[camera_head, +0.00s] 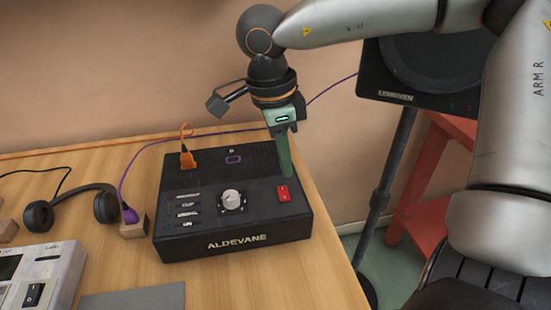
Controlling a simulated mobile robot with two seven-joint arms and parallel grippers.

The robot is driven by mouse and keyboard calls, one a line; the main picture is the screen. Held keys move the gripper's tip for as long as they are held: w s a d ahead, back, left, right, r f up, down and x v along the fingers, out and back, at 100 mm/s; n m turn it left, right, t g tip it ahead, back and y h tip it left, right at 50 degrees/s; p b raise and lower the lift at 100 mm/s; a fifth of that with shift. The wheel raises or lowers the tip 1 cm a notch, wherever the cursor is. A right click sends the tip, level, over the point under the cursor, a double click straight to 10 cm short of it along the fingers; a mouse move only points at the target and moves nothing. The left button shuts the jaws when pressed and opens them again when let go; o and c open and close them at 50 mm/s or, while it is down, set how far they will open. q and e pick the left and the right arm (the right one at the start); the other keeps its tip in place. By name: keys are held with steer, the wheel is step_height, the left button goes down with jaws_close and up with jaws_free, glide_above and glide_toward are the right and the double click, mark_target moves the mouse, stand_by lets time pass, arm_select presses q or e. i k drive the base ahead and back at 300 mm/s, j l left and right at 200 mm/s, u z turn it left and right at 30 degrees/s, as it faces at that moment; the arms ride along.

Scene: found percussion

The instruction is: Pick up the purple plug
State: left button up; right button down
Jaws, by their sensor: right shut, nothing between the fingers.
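The purple plug (128,214) rests on a small wooden block (134,229) at the left of the black ALDEVANE box (232,205). Its purple cable (160,142) runs up, passes behind the box and continues right toward the speaker. My right gripper (285,172) points down over the right rear part of the box, behind the red switch. Its green fingers are shut and empty, well to the right of the plug. I cannot tell whether the fingertips touch the box. A purple-outlined socket (233,160) is on the box top. My left gripper is not in view.
An orange plug (188,158) with its cable stands in the box. Black headphones (72,207) lie left of the purple plug. A grey device (40,275) and a grey flat panel (135,300) are in front. A speaker (425,70) on a stand and a red stool (430,180) are at right.

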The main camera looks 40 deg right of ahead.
mark_target(129, 215)
steer(key=k+l, duration=0.2)
steer(key=k, duration=0.3)
steer(key=k+l, duration=0.25)
steer(key=k, duration=0.2)
